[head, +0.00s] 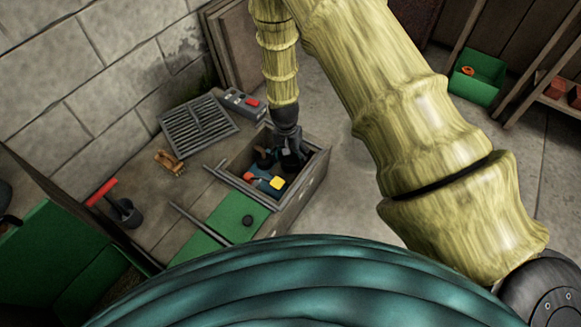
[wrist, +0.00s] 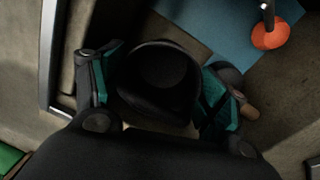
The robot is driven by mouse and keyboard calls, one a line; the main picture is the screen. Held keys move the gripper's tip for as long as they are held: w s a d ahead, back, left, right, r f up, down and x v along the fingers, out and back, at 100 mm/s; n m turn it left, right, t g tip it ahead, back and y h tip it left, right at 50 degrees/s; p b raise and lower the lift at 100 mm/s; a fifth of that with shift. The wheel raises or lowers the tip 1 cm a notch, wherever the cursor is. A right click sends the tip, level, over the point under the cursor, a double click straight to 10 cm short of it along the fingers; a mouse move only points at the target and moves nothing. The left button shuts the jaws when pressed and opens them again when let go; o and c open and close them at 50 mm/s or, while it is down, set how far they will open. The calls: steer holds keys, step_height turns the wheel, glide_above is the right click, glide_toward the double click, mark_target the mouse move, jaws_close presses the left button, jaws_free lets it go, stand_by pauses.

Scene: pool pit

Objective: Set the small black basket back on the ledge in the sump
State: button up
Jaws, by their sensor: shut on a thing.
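My gripper (wrist: 158,98) is shut on the small black basket (wrist: 165,70), which sits between its two teal-padded fingers in the wrist view. I look down into the basket's round, dark mouth. In the head view my gripper (head: 291,160) points down into the open sump (head: 309,186), by its far right inner corner. The basket cannot be told apart from the dark fingers there. The ledge cannot be made out clearly, and whether the basket touches anything is hidden.
The wrist view shows an orange float (wrist: 270,36) on a rod. A grate (head: 198,124), a red-buttoned box (head: 242,103) and a green lid (head: 236,218) lie around the opening.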

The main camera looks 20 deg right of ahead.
mark_target(290, 164)
steer(key=shift+f+b, duration=1)
steer(key=shift+f, duration=1.25)
steer(key=shift+f, duration=0.15)
steer(key=o, duration=0.7)
steer(key=shift+o, duration=0.2)
step_height(290, 164, up, 12)
steer(key=p, duration=0.6)
steer(key=shift+w+a, duration=0.4)
